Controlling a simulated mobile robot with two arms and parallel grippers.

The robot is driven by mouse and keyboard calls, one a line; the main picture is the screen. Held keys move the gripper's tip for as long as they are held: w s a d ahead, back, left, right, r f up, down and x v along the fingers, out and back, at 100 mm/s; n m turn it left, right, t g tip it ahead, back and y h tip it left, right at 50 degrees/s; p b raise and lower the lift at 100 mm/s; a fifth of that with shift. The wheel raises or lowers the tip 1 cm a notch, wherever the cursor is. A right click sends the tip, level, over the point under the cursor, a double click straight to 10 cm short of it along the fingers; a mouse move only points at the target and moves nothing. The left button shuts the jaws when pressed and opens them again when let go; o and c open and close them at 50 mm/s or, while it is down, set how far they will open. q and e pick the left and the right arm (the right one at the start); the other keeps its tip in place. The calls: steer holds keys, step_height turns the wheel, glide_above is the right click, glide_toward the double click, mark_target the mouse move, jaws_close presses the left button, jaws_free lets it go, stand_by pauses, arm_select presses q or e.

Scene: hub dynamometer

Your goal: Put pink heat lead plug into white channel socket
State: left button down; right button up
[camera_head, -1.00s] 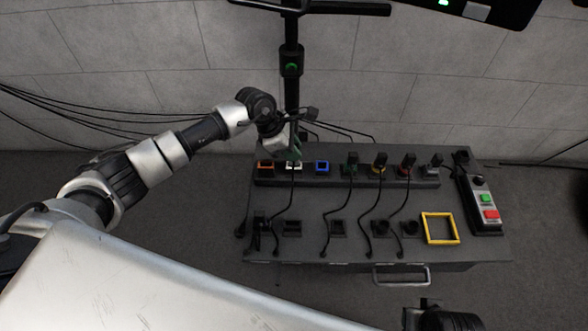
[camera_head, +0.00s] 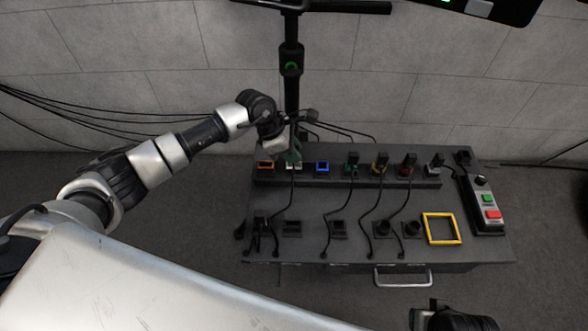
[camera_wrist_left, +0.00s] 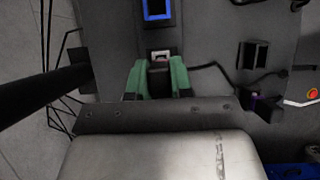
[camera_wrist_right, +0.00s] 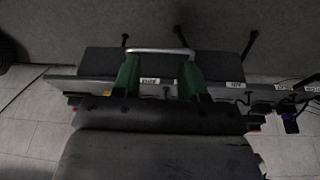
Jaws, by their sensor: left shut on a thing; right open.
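The white channel socket (camera_head: 294,168) sits in the rear strip of the grey bench, between the red-orange and blue sockets. My left gripper (camera_head: 293,153) is right above it, partly covering it. In the left wrist view, its green fingers (camera_wrist_left: 158,76) are shut on a dark plug (camera_wrist_left: 158,70), directly beside the white socket (camera_wrist_left: 161,54). No pink shows on the plug, and I cannot tell whether it is seated in the socket. A black cable hangs from the strip there. My right gripper (camera_wrist_right: 159,76) is open and empty, near the bench's front handle.
The blue socket (camera_head: 322,167) and red-orange socket (camera_head: 265,168) flank the white one. Several cabled plugs fill the strip to the right. A black post (camera_head: 292,90) stands close behind. A yellow frame (camera_head: 441,229) and a button box (camera_head: 486,204) are at the right.

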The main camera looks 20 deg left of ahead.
arm_select(q)
steer(key=shift+f, duration=0.3)
arm_select(e)
steer(key=shift+s+r, duration=0.15)
steer(key=shift+r, duration=0.15)
arm_select(q)
steer(key=shift+f+b, duration=0.4)
steer(key=shift+b, duration=0.15)
steer(key=c, duration=0.9)
jaws_free()
steer(key=shift+c, duration=0.2)
arm_select(e)
steer(key=shift+v, duration=0.75)
steer(key=shift+s, duration=0.1)
arm_select(q)
steer(key=shift+a+r, duration=0.2)
steer(key=shift+r, duration=0.25)
steer(key=p+v, duration=0.1)
steer(key=v, duration=0.9)
steer(key=shift+p, duration=0.4)
arm_select(e)
steer(key=x, duration=0.4)
steer(key=shift+f, duration=0.15)
